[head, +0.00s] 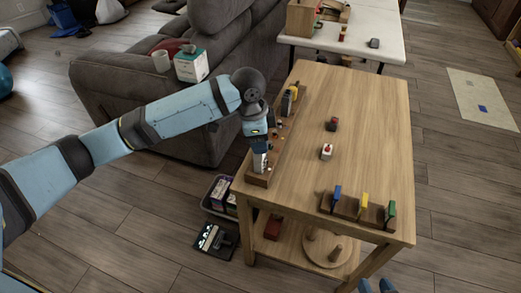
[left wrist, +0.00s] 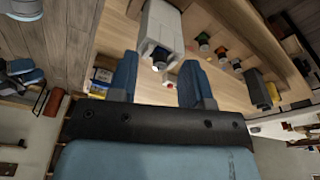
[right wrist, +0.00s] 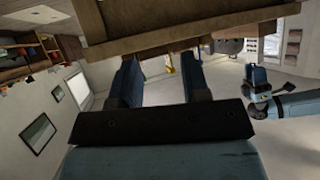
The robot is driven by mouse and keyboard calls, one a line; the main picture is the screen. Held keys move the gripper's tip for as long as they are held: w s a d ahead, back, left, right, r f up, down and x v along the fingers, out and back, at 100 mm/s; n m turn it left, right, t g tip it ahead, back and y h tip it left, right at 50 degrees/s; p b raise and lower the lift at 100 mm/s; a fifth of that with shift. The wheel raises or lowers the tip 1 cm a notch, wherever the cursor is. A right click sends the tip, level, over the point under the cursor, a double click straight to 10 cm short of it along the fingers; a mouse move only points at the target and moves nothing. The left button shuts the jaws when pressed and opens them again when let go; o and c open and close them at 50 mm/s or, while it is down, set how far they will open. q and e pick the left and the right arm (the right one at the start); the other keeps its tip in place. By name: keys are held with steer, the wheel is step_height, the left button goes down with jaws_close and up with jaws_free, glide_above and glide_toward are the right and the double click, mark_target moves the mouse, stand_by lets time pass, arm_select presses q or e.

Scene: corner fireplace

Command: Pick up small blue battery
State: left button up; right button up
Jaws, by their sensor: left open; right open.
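My left gripper (head: 260,158) points down over the near end of a long wooden holder (head: 258,180) on the table's left edge. In the left wrist view its fingers (left wrist: 158,76) are apart, with a pale grey block-shaped thing (left wrist: 160,28) just beyond and partly between them; I see no grip on it. Several small dark-bodied pieces, one with a teal top (left wrist: 203,40), stand in the holder beside it. I cannot tell which thing is the small blue battery. My right gripper (right wrist: 160,85) is open and empty, low by the table's front edge.
The wooden table (head: 370,120) has a red-and-white block (head: 326,152) and a dark block (head: 332,124) in its clear middle. A rack holds blue, yellow and green pieces (head: 390,213) at the front. A grey sofa (head: 130,85) stands behind my left arm.

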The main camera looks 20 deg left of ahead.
arm_select(q)
steer(key=c, duration=0.8)
jaws_close()
arm_select(e)
steer(key=shift+f, duration=0.15)
arm_select(q)
steer(key=shift+r, duration=0.1)
